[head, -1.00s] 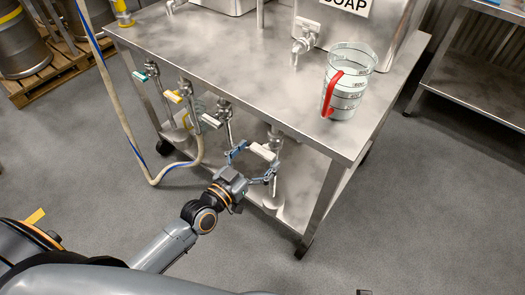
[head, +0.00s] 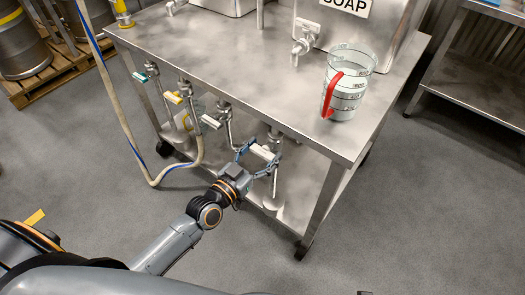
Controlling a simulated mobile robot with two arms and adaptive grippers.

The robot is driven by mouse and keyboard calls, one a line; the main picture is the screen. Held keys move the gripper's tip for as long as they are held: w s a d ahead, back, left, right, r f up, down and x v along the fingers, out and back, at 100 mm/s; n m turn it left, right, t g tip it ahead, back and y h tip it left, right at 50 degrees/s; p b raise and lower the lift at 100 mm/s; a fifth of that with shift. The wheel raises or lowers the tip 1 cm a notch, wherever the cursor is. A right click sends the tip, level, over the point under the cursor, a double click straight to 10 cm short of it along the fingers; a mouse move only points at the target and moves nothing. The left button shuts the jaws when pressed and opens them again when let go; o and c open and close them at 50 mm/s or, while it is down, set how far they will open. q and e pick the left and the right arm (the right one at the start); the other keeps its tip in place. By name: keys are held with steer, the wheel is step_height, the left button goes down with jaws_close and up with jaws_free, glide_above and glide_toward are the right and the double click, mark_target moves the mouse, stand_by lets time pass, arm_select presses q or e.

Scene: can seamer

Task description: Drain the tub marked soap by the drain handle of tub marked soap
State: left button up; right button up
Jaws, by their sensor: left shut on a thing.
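The tub marked soap (head: 378,28) stands at the back right of the steel table, its top cut off by the frame. Its drain handle (head: 263,153) is a white bar below the table's front edge, on a pipe with a valve. My left gripper (head: 260,155) is shut on this white handle, with one blue-grey finger at each end of it. My right gripper is not in view.
A clear measuring jug (head: 347,88) with a red handle stands on the steel table (head: 235,70). Green, yellow and pale drain handles (head: 211,122) hang to the left. A hose (head: 128,135) loops down at the left. Floor in front is clear.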

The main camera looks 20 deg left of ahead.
arm_select(q)
steer(key=shift+n+p, duration=0.3)
steer(key=shift+n, duration=0.3)
steer(key=shift+r+n+p, duration=0.1)
steer(key=shift+n+p, duration=0.25)
steer(key=shift+n, duration=1.95)
steer(key=shift+a+n+p, duration=0.1)
steer(key=shift+n+p, duration=0.25)
steer(key=shift+n, duration=0.95)
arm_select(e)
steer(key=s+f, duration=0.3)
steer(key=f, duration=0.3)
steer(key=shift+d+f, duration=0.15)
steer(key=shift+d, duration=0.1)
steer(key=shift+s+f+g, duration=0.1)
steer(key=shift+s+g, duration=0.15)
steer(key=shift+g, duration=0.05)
arm_select(q)
steer(key=o, duration=1.2)
